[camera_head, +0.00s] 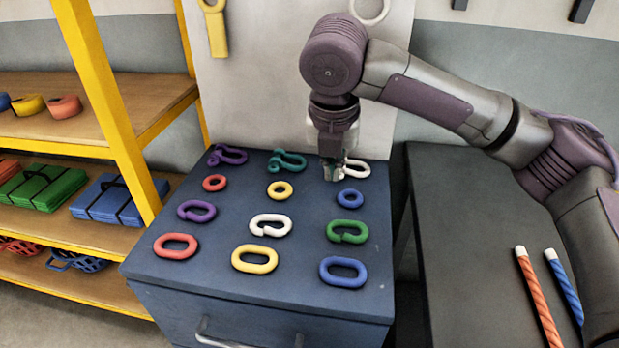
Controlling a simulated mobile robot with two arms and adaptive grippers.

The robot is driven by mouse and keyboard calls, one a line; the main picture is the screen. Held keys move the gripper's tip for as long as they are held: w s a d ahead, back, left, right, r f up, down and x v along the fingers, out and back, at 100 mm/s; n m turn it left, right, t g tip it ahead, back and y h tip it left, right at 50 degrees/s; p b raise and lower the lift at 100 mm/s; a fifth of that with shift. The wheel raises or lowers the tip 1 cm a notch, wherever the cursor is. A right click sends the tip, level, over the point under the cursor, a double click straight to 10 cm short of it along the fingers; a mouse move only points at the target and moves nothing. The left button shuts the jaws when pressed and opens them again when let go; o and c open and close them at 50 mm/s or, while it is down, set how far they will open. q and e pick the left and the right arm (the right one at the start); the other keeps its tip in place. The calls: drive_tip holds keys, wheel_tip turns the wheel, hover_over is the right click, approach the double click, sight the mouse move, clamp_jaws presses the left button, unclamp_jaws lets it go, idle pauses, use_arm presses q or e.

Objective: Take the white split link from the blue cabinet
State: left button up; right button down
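The white split link (257,229) lies flat on top of the blue cabinet (200,284), in the middle column. It is an oval with a small gap on its right side. My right gripper (332,174) points down over the back right of the cabinet top, behind and to the right of the white split link and apart from it. Its fingertips are beside a white shackle (362,168). The fingers are small and partly overlap the shackle, so I cannot tell if they are open or touching it. My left gripper is not in view.
A purple split link (185,209) and a green split link (347,239) flank the white one. Several rings, closed links and shackles share the cabinet top. Yellow-framed shelves (100,80) stand left. A dark table (450,220) with rope pieces stands right.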

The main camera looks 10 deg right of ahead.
drive_tip(key=shift+d+r, duration=0.1)
drive_tip(key=shift+d, duration=0.15)
drive_tip(key=shift+c, duration=1.9)
unclamp_jaws()
drive_tip(key=shift+r, duration=0.1)
